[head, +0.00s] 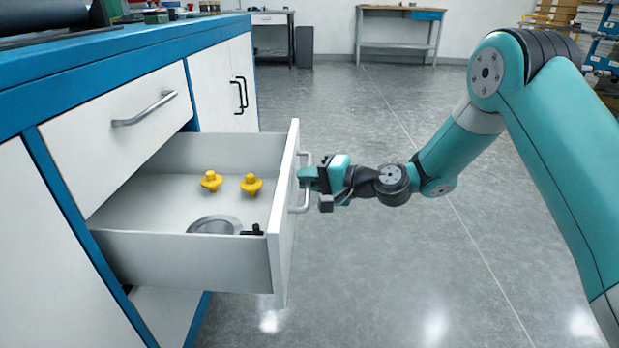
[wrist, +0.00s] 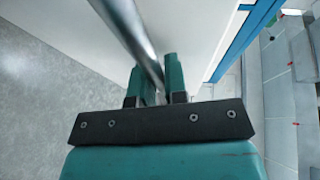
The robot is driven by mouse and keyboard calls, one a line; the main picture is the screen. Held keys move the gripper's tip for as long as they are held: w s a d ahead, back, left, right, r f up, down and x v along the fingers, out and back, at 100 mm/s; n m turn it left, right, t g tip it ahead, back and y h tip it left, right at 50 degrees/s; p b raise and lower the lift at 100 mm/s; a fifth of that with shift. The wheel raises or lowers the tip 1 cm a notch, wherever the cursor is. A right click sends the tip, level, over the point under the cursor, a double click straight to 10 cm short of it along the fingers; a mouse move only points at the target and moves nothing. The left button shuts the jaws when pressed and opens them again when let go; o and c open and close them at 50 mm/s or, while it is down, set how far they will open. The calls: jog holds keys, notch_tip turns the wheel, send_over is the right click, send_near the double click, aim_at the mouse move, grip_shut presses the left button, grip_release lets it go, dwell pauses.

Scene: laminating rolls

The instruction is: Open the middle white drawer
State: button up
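The middle white drawer (head: 180,255) stands pulled far out of the blue and white cabinet, below a shut upper drawer (head: 120,130). Its silver bar handle (head: 306,200) is on the front panel (head: 285,225). My gripper (head: 308,177) is at this handle, on the outer side of the front. In the wrist view the handle bar (wrist: 138,40) runs between the two teal fingers of my gripper (wrist: 157,80), which are closed against it. Inside the drawer lie two yellow knobs (head: 211,181) (head: 251,185), a grey ring (head: 214,225) and a small black piece (head: 252,230).
The blue countertop (head: 130,60) runs above the drawers. A white double door with black handles (head: 238,95) is shut farther along. Grey floor (head: 400,290) is clear in front of the drawer. A workbench (head: 400,45) stands against the far wall, and shelves (head: 590,40) stand at right.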

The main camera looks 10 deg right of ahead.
jog(key=shift+o, duration=0.5)
jog(key=shift+s+d, duration=0.15)
jog(key=shift+d, duration=0.15)
jog(key=p+v, duration=0.4)
jog(key=v, duration=1.2)
jog(key=shift+s+d+r, duration=0.2)
jog(key=shift+s+d, duration=0.05)
